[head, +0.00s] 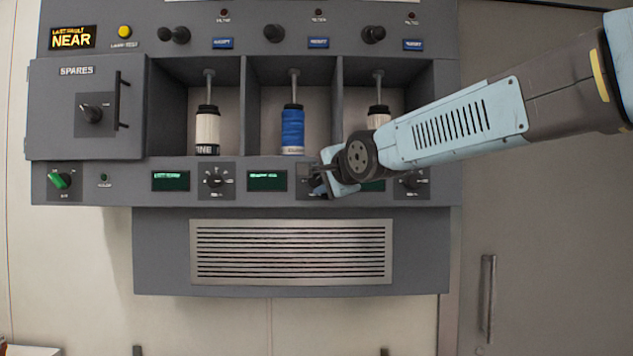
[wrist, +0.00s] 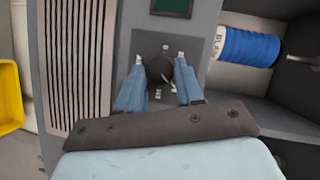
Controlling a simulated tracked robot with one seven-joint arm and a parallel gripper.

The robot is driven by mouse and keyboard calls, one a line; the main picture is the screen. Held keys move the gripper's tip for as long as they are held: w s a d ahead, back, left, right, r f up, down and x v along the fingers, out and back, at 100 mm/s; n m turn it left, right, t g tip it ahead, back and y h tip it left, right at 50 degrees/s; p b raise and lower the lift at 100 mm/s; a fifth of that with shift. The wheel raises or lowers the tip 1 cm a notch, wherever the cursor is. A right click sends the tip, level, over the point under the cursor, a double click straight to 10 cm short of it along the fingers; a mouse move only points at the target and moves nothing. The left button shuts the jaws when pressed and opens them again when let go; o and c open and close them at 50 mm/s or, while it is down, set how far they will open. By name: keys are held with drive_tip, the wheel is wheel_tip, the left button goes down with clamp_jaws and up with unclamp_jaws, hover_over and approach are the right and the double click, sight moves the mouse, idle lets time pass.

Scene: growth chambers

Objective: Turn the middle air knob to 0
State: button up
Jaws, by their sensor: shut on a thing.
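The middle air knob (wrist: 160,69) is a dark round knob on a grey plate (wrist: 147,45) with white marks around it. In the wrist view it sits between the two blue fingers of my gripper (wrist: 160,82), which are shut on it. In the head view my gripper (head: 322,182) covers most of this knob, below and right of the blue-wrapped cylinder (head: 292,130). The knob's pointer and the number it points at cannot be read.
The left air knob (head: 215,180) and right air knob (head: 412,181) stand on the same strip, with green displays (head: 171,181) between. A vent grille (head: 291,252) lies below. Open bays with cylinders are above. A yellow bin (wrist: 10,97) shows in the wrist view.

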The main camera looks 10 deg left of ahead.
drive_tip(key=shift+a+f+n+g+h, duration=0.15)
drive_tip(key=shift+n+g+h, duration=0.15)
drive_tip(key=shift+n+h, duration=1.6)
drive_tip(key=n+h, duration=0.1)
drive_tip(key=n, duration=0.1)
drive_tip(key=n+h, duration=0.2)
drive_tip(key=shift+a, duration=0.35)
drive_tip(key=n+h, duration=0.1)
drive_tip(key=n+t+h, duration=0.1)
drive_tip(key=n, duration=0.1)
drive_tip(key=n+h, duration=0.1)
drive_tip(key=shift+s+a+t, duration=0.15)
drive_tip(key=shift+a+t, duration=0.15)
drive_tip(key=n+t+h, duration=0.1)
drive_tip(key=n, duration=0.1)
drive_tip(key=n+t+h, duration=0.1)
drive_tip(key=n+h, duration=0.1)
drive_tip(key=shift+a+n, duration=0.15)
drive_tip(key=shift+n, duration=0.25)
drive_tip(key=o, duration=1)
drive_tip(key=shift+o, duration=0.2)
